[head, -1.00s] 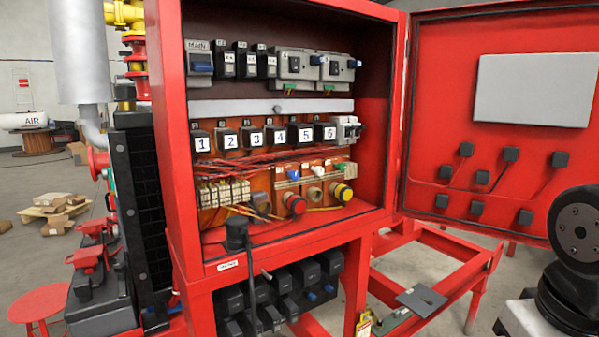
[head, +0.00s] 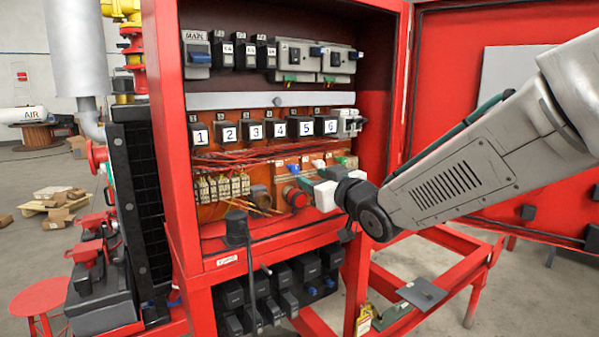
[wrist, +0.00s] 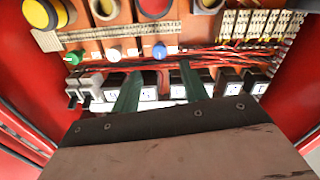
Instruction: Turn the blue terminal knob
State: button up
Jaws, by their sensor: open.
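The blue terminal knob (wrist: 159,52) is a small round knob on the orange back panel of the red cabinet. In the wrist view it sits just past my gripper (wrist: 159,69), between the lines of the two dark green fingers. The fingers are apart with nothing between them. In the head view the blue knob (head: 294,168) is small, just above and left of my gripper (head: 309,184), which reaches into the cabinet from the right. The fingertips are hard to make out there, and I cannot tell whether they touch anything.
A white knob (wrist: 113,54) and a green knob (wrist: 73,57) stand beside the blue one. A red button (head: 296,197), loose red wires (head: 250,157) and numbered breakers (head: 254,131) are close by. The red cabinet's side walls bound the space.

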aim_at(296, 169)
jog(key=x, duration=0.7)
jog(key=shift+a, duration=0.1)
grip_shut()
